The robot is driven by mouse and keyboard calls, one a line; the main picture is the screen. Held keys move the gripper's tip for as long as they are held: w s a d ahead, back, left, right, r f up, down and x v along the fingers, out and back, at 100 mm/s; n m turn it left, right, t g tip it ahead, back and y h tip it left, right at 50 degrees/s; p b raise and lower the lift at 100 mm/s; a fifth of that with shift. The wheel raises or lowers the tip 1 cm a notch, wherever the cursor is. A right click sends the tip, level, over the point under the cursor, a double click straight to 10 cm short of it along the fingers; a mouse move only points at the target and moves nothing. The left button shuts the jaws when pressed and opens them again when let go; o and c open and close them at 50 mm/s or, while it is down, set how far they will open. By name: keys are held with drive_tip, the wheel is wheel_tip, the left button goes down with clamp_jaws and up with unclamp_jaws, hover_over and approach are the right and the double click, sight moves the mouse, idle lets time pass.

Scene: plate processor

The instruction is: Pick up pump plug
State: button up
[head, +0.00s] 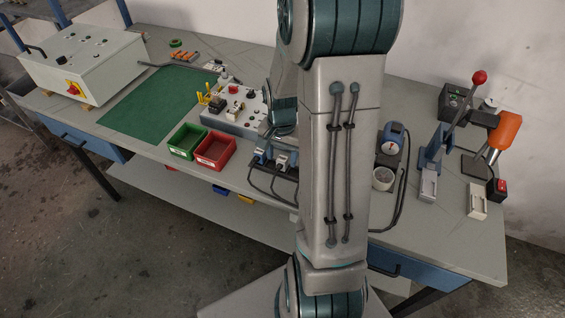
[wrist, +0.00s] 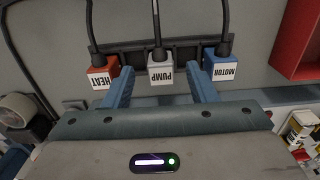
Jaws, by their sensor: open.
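The pump plug (wrist: 160,68) is a pale grey block labelled PUMP, with a dark cable at its top, in the middle of the wrist view. A red plug labelled HEAT (wrist: 102,76) hangs to its left and a blue plug labelled MOTOR (wrist: 221,66) to its right. They sit in a row along a dark rack (wrist: 190,47). My gripper (wrist: 158,76) is open, its two blue fingers on either side of the pump plug. I cannot tell whether they touch it. In the head view my arm hides most of this spot.
Green (head: 187,140) and red (head: 215,149) bins stand left of my arm, with a control panel (head: 236,108) behind. A green mat (head: 150,108) and white box (head: 85,65) lie further left. A lever press (head: 437,145) and an orange-handled tool (head: 503,132) stand at right.

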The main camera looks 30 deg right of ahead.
drive_tip(key=shift+f, duration=1.4)
drive_tip(key=c, duration=1.1)
drive_tip(key=shift+r, duration=0.2)
